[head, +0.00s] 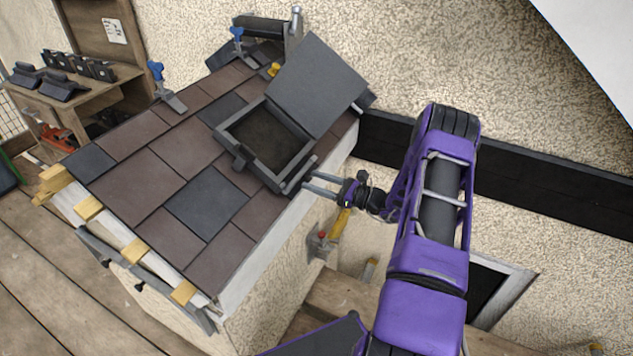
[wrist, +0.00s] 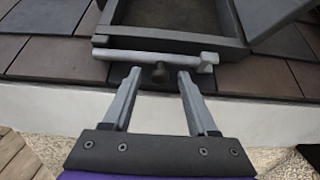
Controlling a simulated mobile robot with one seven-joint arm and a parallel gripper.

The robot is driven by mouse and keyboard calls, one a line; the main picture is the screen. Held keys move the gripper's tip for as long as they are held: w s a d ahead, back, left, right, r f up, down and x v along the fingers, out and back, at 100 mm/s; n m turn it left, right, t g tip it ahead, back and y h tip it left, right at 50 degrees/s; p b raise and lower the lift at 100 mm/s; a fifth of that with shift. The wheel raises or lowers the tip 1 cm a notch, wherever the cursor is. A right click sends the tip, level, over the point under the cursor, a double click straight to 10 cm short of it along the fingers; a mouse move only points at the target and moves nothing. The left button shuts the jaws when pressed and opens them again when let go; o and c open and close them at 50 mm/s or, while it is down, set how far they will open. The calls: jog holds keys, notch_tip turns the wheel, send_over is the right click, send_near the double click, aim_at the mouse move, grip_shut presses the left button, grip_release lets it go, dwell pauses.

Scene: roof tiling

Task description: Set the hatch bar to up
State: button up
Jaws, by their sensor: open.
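The roof hatch (head: 232,126) is a dark square frame set in the tiled roof, with its grey lid (head: 311,84) standing open and leaning back. My gripper (wrist: 157,75) is open. In the head view my gripper (head: 303,183) is at the hatch's right corner, where the bar is hard to make out.
Brown and grey tiles (head: 206,205) surround the hatch. Blue-handled clamps (head: 168,92) stand along the roof's upper left edge. A yellow-handled tool (head: 338,226) hangs on the wall below my gripper. A wooden shelf (head: 60,105) with dark parts is at the left.

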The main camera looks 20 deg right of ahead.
grip_shut()
dwell(1.4)
